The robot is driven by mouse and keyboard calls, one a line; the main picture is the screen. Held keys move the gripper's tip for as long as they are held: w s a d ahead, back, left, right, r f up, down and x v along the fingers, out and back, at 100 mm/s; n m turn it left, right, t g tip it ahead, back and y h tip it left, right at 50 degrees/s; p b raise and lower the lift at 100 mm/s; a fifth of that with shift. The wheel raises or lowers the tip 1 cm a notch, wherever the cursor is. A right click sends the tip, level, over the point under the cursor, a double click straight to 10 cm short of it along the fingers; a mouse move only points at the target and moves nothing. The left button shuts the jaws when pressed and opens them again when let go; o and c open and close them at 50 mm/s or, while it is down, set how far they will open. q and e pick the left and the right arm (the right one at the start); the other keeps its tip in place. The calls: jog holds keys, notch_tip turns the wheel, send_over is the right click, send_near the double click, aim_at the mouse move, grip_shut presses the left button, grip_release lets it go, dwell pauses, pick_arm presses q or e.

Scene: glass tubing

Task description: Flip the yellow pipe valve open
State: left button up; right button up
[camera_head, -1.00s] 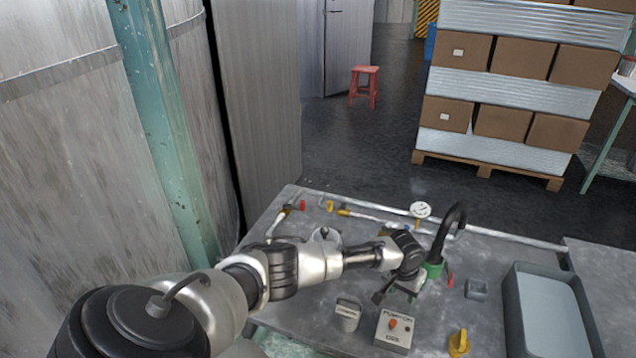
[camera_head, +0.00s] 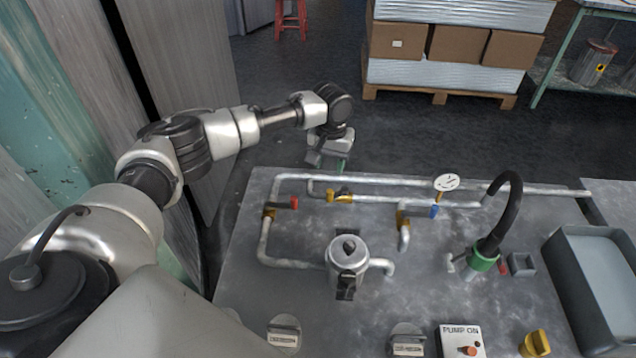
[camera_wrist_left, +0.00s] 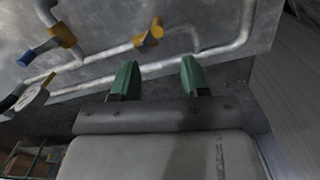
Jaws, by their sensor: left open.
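The yellow valve (camera_head: 332,195) sits with a brass body on the middle pipe run at the back of the grey bench. Its handle points left, roughly along the pipe. In the left wrist view the yellow valve (camera_wrist_left: 155,30) lies just beyond the fingertips, apart from them. My left gripper (camera_head: 340,164) hovers behind the valve, near the bench's back edge. Its two green fingers (camera_wrist_left: 157,76) are spread, with nothing between them. My right gripper is in neither view.
A red valve (camera_head: 293,202) is left of the yellow one; a blue valve (camera_head: 434,211) and gauge (camera_head: 446,182) are right. A black hose (camera_head: 508,205) rises from a green collar. A pump (camera_head: 348,258), pump box (camera_head: 460,340) and grey basin (camera_head: 600,280) stand nearer.

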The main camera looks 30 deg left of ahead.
aim_at(329, 199)
pick_arm(q)
jog(key=f, duration=0.7)
jog(key=f+b, duration=0.1)
jog(key=f, duration=0.2)
jog(key=shift+s+d+f, duration=0.1)
jog(key=shift+d+f, duration=0.05)
jog(key=shift+d, duration=0.1)
grip_shut()
